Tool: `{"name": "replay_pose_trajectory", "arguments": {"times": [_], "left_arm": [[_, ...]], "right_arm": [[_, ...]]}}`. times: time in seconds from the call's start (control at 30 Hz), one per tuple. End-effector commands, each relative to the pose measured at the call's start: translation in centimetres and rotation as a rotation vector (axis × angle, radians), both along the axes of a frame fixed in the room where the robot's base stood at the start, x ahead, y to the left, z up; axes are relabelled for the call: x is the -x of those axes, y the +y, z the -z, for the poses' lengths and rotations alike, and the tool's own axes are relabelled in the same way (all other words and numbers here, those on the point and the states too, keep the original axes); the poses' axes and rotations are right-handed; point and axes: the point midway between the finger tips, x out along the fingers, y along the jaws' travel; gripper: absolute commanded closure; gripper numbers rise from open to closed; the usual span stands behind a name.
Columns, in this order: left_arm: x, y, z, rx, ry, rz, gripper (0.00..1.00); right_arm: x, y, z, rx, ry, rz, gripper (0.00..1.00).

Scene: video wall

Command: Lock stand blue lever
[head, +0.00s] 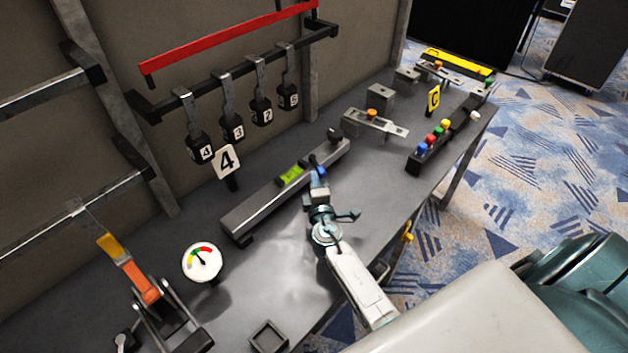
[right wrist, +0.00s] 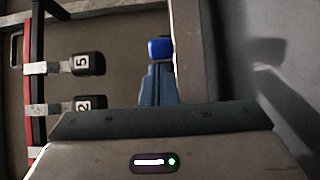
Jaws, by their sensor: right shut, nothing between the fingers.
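A grey bar stand (head: 262,206) with a green level vial (head: 291,176) lies diagonally across the workbench. A small blue lever (head: 313,158) is at its near side, toward the right end. It shows as a blue cap in the right wrist view (right wrist: 160,50). My right gripper (head: 319,181) is beside the bar, its fingertips right at the blue lever. In the right wrist view its shut fingers (right wrist: 158,80) point at the blue cap with nothing between them. I cannot tell whether they touch it. My left gripper is out of view.
Numbered black weights (head: 233,127) hang from a rail under a red bar (head: 225,40). A round gauge (head: 202,262) and an orange-handled clamp (head: 137,281) stand at the left. Coloured knobs (head: 434,138) stand at the right. The bench front is mostly clear.

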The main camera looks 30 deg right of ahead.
Motion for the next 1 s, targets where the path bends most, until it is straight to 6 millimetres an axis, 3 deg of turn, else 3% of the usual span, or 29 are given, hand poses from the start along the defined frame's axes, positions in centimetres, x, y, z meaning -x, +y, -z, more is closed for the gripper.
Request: {"name": "replay_pose_trajectory", "arguments": {"times": [1.0], "left_arm": [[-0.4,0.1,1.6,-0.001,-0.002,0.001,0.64]], "right_arm": [[0.8,-2.6,0.1,0.002,0.001,-0.268,1.0]]}}
